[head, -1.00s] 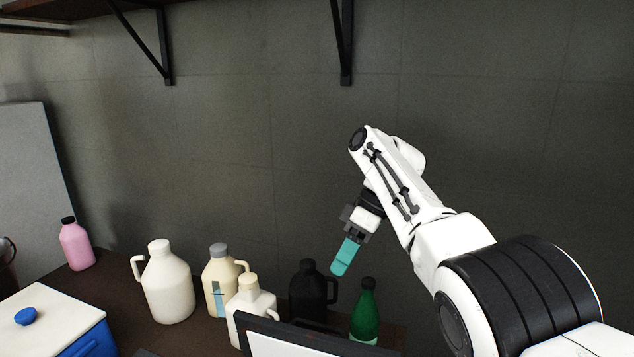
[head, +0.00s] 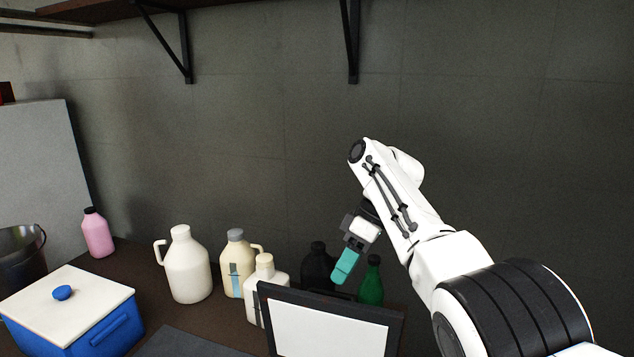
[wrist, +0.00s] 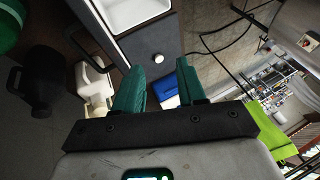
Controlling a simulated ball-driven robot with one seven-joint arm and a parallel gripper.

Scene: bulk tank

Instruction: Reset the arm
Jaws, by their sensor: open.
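My gripper (head: 346,266) hangs from my raised white arm on the right of the head view, its teal fingers pointing down and to the left. In the head view it overlaps the area in front of a black jug (head: 318,264) and a green bottle (head: 371,282). In the wrist view my gripper (wrist: 160,80) shows two teal fingers spread apart with nothing between them, so it is open and empty.
On the dark counter stand a white jug (head: 187,270), cream jugs (head: 236,265) (head: 264,288), a pink bottle (head: 97,235) and a blue box with a white lid (head: 90,335). A black-framed panel (head: 330,325) stands in front. A shelf bracket (head: 353,40) is above.

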